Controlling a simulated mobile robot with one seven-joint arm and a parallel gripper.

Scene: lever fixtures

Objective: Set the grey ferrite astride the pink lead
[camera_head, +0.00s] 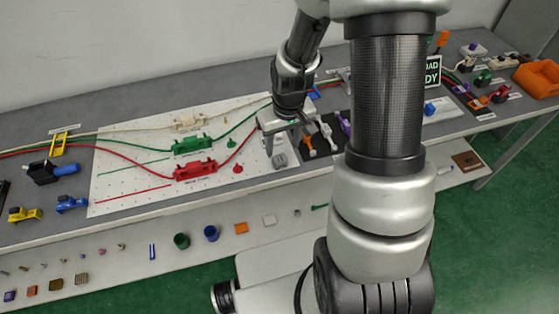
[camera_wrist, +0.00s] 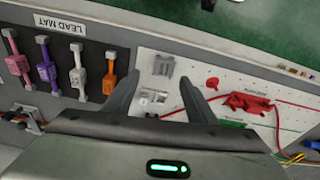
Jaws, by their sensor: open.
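The grey ferrite (camera_head: 279,160) is a small block on the white board near the table's front edge; it also shows in the wrist view (camera_wrist: 162,65), just beyond my fingertips. The pink lead (camera_wrist: 16,58) lies at the far left of the lead mat in the wrist view; I cannot make it out in the head view, where my arm covers part of the mat. My gripper (camera_wrist: 159,84) is open and empty, and it also shows in the head view (camera_head: 285,133) above the board. A paler grey-white clip-like piece (camera_wrist: 152,98) lies between my fingers, lower in the wrist view.
Purple (camera_wrist: 47,63), white (camera_wrist: 78,70) and orange (camera_wrist: 108,73) leads lie beside the pink one on the dark lead mat (camera_wrist: 122,60). Red (camera_head: 195,170) and green (camera_head: 192,144) fixtures with cables stand on the white board. An orange bin (camera_head: 540,78) is far right.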

